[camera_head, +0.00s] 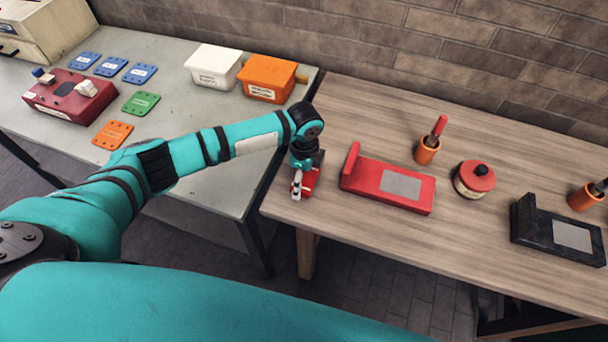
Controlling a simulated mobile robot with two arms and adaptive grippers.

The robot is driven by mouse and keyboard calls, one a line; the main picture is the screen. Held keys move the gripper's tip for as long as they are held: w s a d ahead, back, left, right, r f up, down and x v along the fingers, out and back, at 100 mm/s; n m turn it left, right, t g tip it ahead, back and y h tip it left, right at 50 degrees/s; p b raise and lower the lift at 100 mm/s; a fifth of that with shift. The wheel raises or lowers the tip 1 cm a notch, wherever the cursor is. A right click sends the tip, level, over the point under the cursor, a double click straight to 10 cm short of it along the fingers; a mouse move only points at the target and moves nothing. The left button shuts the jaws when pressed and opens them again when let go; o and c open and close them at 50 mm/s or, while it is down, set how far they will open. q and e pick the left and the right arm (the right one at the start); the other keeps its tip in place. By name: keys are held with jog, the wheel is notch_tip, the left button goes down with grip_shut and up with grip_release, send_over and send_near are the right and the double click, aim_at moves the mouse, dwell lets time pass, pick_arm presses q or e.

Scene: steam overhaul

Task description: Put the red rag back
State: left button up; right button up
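A small red item (312,178) with pale marks, which may be the red rag, shows at the left end of the wooden table. My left gripper (297,190) points down right at it and covers part of it. I cannot tell whether the fingers are closed on it. A red holder (360,189) with a raised left end and a grey plate lies just right of the gripper. A black holder (533,226) of similar shape lies at the far right. My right gripper is not in view.
On the wooden table (350,115) stand an orange cup (426,153) with a red-handled tool, a red-lidded tin (474,180) and another orange cup (582,199). The grey table (190,125) holds white (214,66) and orange (268,79) boxes, coloured plates and a red block (62,97).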

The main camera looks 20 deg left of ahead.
aim_at(304, 177)
pick_arm(q)
jog(key=shift+o, duration=0.8)
jog(key=shift+r, duration=0.25)
notch_tip(304, 177, up, 12)
jog(key=b, duration=0.1)
jog(key=shift+b, duration=0.35)
jog(key=shift+f, duration=0.1)
dwell(0.6)
